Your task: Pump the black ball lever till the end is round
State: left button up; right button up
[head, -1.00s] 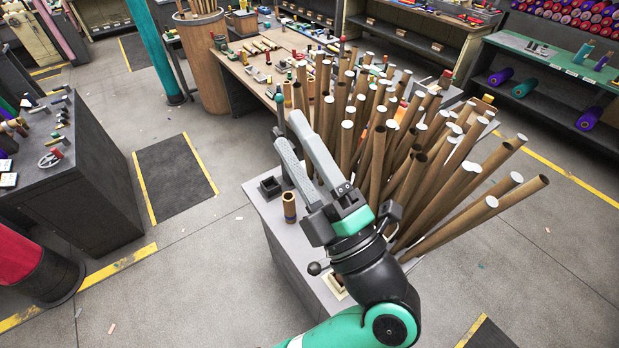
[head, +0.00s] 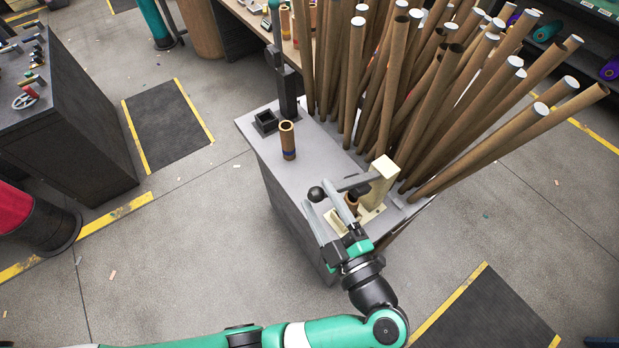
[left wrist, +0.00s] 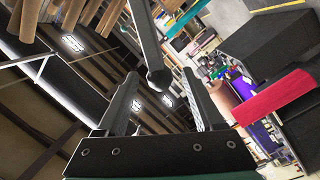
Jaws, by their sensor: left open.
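The black ball (head: 316,194) sits at the end of a dark lever bar (head: 350,183) on a cream press (head: 382,170) at the near side of the grey bench. My left gripper (head: 317,196) is open, its two grey fingers on either side of the ball near the tips. In the left wrist view the ball (left wrist: 156,80) and bar show between my fingers (left wrist: 161,76); firm contact cannot be made out. A brown tube end (head: 352,201) shows in the press, partly hidden by my gripper; its roundness cannot be told. My right gripper is out of view.
The grey bench (head: 267,160) carries an upright short tube (head: 288,141), a small black square holder (head: 265,121) and a dark post (head: 285,80). Many tall cardboard tubes (head: 440,100) lean behind the press.

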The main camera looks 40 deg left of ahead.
pick_arm(q)
jog(key=x, duration=0.5)
grip_shut()
dwell(1.4)
